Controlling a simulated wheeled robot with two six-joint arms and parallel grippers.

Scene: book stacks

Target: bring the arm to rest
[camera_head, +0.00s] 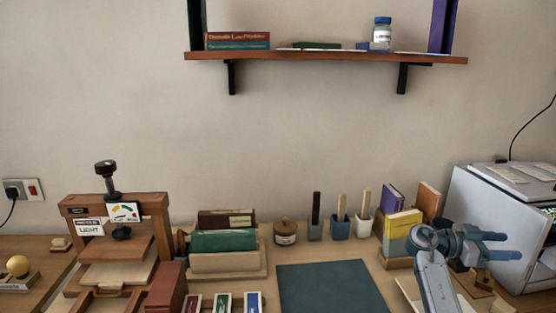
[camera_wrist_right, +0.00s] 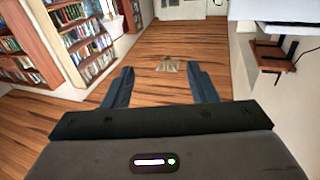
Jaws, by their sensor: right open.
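My right arm comes up from the lower right in the head view. Its gripper (camera_head: 497,246) points to the right, in front of the white box-shaped machine, with its two blue-grey fingers apart. In the right wrist view the right gripper (camera_wrist_right: 162,88) is open, and nothing lies between its fingers. Beyond the fingers that view shows wooden floor. My left gripper is in neither view.
A white machine (camera_head: 505,215) stands at the right. Beside the arm is a holder with yellow books (camera_head: 402,225). A dark mat (camera_head: 332,288) lies bare mid-table. A wooden press (camera_head: 118,235) stands left. A wall shelf (camera_head: 325,58) hangs above.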

